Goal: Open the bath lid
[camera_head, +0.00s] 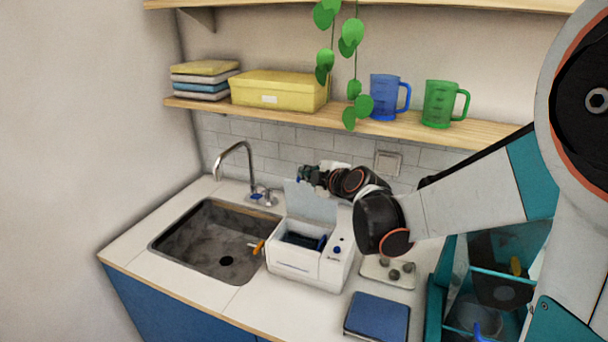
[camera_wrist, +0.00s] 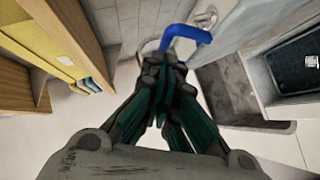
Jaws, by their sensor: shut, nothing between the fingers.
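The white bath (camera_head: 290,271) stands on the counter right of the sink, its dark basin uncovered in both views. Its pale lid (camera_head: 312,203) stands raised, nearly upright, at the basin's back edge; it also shows as a grey panel in the wrist view (camera_wrist: 240,28).
The sink (camera_head: 215,243) with a tall tap (camera_head: 236,150) is left of the bath. An orange lever (camera_head: 258,247) sticks out at the bath's left side. A blue flat pad (camera_head: 378,317) and a small tray (camera_head: 372,274) lie to the right. A shelf (camera_head: 480,141) hangs above.

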